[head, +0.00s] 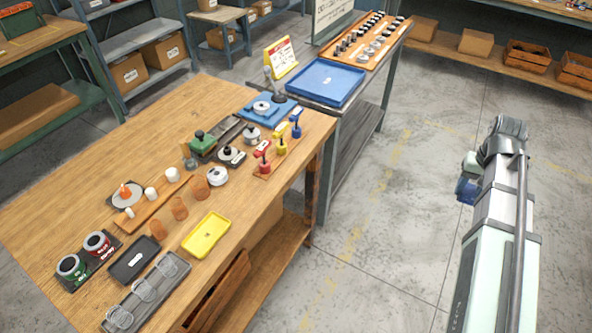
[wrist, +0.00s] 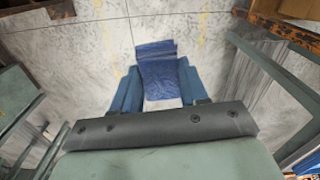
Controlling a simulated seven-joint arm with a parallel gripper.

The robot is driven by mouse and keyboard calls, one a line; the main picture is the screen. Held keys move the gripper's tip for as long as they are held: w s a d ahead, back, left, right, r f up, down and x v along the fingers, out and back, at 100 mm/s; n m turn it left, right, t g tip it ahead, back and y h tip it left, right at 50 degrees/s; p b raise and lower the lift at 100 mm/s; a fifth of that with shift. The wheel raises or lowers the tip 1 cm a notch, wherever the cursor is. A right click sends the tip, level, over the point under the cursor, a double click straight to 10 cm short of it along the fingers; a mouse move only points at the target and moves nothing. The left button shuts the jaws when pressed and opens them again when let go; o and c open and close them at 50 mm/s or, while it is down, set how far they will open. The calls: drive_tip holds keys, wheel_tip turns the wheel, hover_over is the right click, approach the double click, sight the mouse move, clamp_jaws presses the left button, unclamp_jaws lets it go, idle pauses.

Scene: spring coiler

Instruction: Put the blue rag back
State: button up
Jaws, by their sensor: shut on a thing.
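The blue rag (wrist: 157,72) shows in the wrist view, folded or bunched between the two blue fingers of my gripper (wrist: 158,84). My gripper is shut on it, and bare floor shows beyond it. In the head view my gripper (head: 466,181) hangs at the right over the floor, well clear of the benches. A dark blue patch at its end there looks like the rag (head: 466,191), but it is small and partly hidden by my arm.
A wooden workbench (head: 60,210) holds cups, a yellow tray (head: 206,234), a black tray (head: 134,260), a blue mat (head: 285,112) and small bottles. Floor between is clear.

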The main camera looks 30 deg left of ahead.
drive_tip(key=s+a+r+n, duration=0.2)
drive_tip(key=a+n, duration=0.2)
drive_tip(key=a, duration=1.1)
drive_tip(key=n, duration=1.3)
approach(247, 191)
drive_tip(key=shift+f, duration=3.15)
drive_tip(key=shift+f, duration=0.15)
drive_tip(key=o, duration=1)
wheel_tip(247, 191, up, 12)
drive_tip(key=shift+r, duration=0.15)
